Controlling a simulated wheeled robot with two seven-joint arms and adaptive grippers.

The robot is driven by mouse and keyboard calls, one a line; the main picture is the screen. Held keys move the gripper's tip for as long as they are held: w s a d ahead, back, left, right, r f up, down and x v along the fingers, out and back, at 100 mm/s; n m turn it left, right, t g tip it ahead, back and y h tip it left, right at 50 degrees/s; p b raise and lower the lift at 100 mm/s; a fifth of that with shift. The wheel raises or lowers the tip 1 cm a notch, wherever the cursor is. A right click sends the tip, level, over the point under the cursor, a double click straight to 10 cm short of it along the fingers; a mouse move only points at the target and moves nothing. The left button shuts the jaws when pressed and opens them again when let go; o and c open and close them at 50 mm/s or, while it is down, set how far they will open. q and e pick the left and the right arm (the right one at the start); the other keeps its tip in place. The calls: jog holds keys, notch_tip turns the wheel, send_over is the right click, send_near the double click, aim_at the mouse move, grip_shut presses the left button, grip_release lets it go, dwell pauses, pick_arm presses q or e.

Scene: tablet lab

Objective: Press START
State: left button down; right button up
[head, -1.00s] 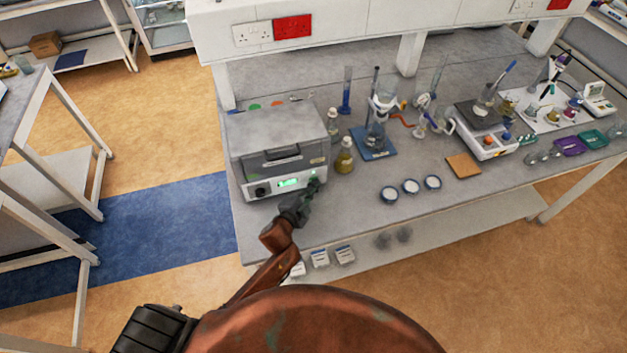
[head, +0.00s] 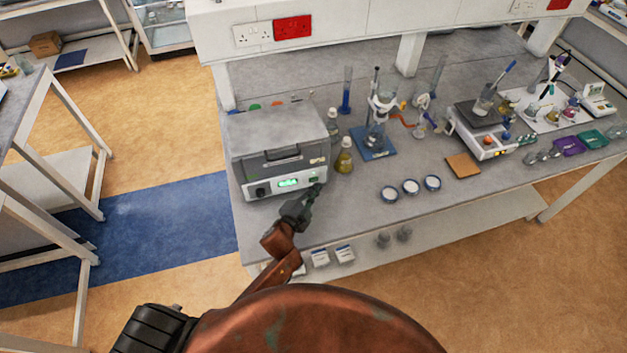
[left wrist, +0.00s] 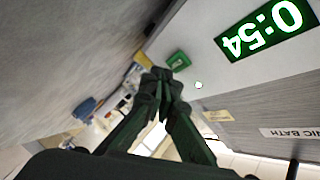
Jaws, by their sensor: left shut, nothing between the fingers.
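The grey bath unit (head: 275,138) stands at the left end of the bench. Its front panel has a lit green display (head: 289,183), a dark knob (head: 261,191) and a green button (head: 314,178). In the left wrist view the display (left wrist: 262,29) reads 0:54, seen turned over, and the green button (left wrist: 178,61) is just beyond my fingertips. My left gripper (head: 317,188) is shut and empty, just in front of the panel near the button; its fingertips (left wrist: 162,76) look slightly apart from it. Any lettering on the button is too small to read. My right gripper is not in view.
A yellow flask (head: 344,160) stands just right of the unit. Several white dishes (head: 411,187) lie near the front edge.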

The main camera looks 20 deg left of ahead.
pick_arm(q)
jog(key=shift+s, duration=0.1)
jog(key=shift+s+d+p, duration=0.2)
jog(key=shift+s+d, duration=0.5)
jog(key=shift+s, duration=0.3)
jog(key=shift+s+d+p, duration=0.15)
jog(key=shift+s+d, duration=0.55)
jog(key=shift+s, duration=0.3)
